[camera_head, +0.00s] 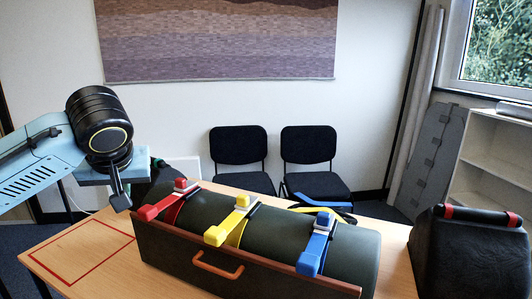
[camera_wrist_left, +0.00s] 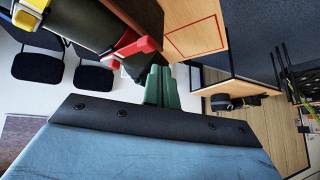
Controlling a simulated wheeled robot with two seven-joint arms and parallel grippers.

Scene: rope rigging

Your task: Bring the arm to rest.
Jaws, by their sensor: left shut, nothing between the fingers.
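My left gripper (camera_head: 158,163) is at the left of the head view, above the far left end of the dark green roll, partly hidden by its own wrist. In the left wrist view its green fingers (camera_wrist_left: 160,88) are together, with nothing between them. The dark green roll (camera_head: 278,222) lies in a brown cradle (camera_head: 180,248) on the table. Red (camera_head: 165,203), yellow (camera_head: 230,222) and blue (camera_head: 316,245) straps with clasps cross it. The red clasp (camera_wrist_left: 138,47) shows close to the fingers in the wrist view; I cannot tell whether they touch. My right gripper is out of view.
The wooden table (camera_head: 60,250) has a bare red-outlined area at its left. A black case (camera_head: 465,262) with a red-banded handle stands at the right. Two dark chairs (camera_head: 238,148) (camera_head: 308,147) stand behind the table. A white shelf (camera_head: 490,150) is at the far right.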

